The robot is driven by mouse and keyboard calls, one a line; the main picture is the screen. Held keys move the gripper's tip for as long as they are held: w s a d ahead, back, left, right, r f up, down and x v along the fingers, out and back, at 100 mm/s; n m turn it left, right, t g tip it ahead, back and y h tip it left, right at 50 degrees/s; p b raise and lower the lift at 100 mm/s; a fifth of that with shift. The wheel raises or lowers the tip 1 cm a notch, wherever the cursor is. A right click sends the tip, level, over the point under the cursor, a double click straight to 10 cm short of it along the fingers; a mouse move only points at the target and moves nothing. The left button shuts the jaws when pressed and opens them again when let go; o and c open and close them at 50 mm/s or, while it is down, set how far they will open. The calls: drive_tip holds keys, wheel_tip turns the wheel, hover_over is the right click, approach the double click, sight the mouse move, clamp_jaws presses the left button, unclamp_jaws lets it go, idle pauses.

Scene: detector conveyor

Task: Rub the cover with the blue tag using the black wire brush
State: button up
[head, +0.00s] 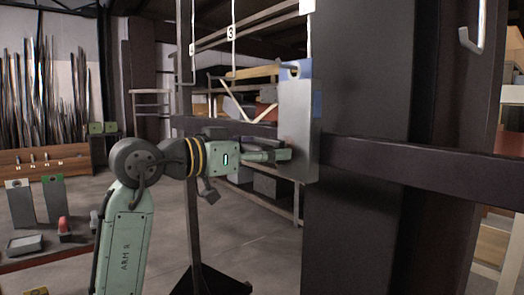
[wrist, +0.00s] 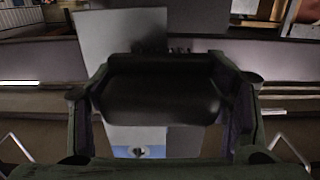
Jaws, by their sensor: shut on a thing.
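The cover with the blue tag (head: 299,135) is a tall grey plate hanging upright from a hook in the head view. Its blue tag (wrist: 140,143) shows at the bottom of the wrist view, and its grey face (wrist: 122,32) at the top. My gripper (head: 283,155) is at the cover's left face, around its lower half. In the wrist view my gripper (wrist: 160,98) is shut on the black wire brush (wrist: 160,85), which lies across the fingers in front of the cover. Dark bristles show against the face; I cannot tell whether they touch it.
A dark horizontal rail (head: 420,168) and a wide dark column (head: 360,120) stand close right of the cover. A green-tagged plate (head: 54,200) and a white-tagged plate (head: 21,206) stand at left. Open floor lies between.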

drive_tip(key=shift+d, duration=0.1)
drive_tip(key=shift+s+d+b, duration=0.25)
drive_tip(key=shift+s+d, duration=0.3)
drive_tip(key=shift+s, duration=0.25)
drive_tip(key=shift+s+d+b, duration=0.25)
drive_tip(key=shift+s+d, duration=0.3)
drive_tip(key=shift+s, duration=0.25)
drive_tip(key=shift+w+a+r+p, duration=0.15)
drive_tip(key=shift+w+a+p, duration=0.25)
drive_tip(key=shift+w+p, duration=0.25)
drive_tip(key=shift+w+a+p, duration=0.2)
drive_tip(key=shift+w+a, duration=0.15)
drive_tip(key=shift+w, duration=0.2)
drive_tip(key=shift+w+a+p, duration=0.15)
drive_tip(key=shift+w+a, duration=0.15)
drive_tip(key=shift+w, duration=0.25)
drive_tip(key=shift+s+a+f, duration=0.1)
drive_tip(key=shift+f, duration=0.1)
drive_tip(key=shift+v, duration=2.85)
drive_tip(key=shift+a, duration=0.1)
drive_tip(key=shift+v, duration=1.4)
